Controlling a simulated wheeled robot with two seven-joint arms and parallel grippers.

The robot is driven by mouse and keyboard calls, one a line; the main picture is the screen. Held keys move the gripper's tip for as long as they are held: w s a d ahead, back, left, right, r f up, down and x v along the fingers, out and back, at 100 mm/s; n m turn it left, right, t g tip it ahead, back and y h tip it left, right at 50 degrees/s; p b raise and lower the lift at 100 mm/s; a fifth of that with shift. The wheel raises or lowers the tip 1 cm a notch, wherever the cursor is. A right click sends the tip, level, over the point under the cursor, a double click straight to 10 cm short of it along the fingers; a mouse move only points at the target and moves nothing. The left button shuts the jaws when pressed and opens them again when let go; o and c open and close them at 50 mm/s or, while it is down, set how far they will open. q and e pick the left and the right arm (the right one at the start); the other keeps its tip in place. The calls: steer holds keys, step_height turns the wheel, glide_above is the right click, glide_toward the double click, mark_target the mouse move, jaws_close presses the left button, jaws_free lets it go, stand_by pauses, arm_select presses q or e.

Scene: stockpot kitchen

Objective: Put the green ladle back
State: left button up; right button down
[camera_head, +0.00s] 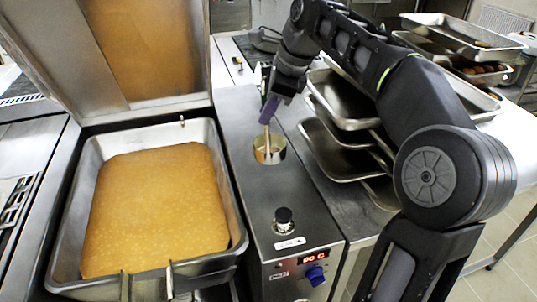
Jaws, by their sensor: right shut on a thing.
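My right gripper (276,96) is shut on a utensil with a purple handle (269,110). The utensil is nearly upright, and its thin metal shaft goes down into a round metal holder (275,157) in the counter top. Its lower end is hidden inside the holder, so I cannot tell if it touches the bottom. I cannot make out a green handle anywhere in view. My left gripper is not in view.
A large open pan of orange-brown liquid (160,205) stands left of the counter unit (235,130), its lid raised behind it. A black knob (283,215) rises from the unit. Stacked steel trays (342,105) lie right, close to my arm.

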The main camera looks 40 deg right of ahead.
steer(key=shift+f, duration=2)
step_height(320, 180, down, 4)
steer(key=shift+r, duration=0.1)
steer(key=shift+b, duration=0.35)
steer(key=c, duration=1.4)
jaws_free()
steer(key=p+v, duration=0.1)
steer(key=v, duration=1.1)
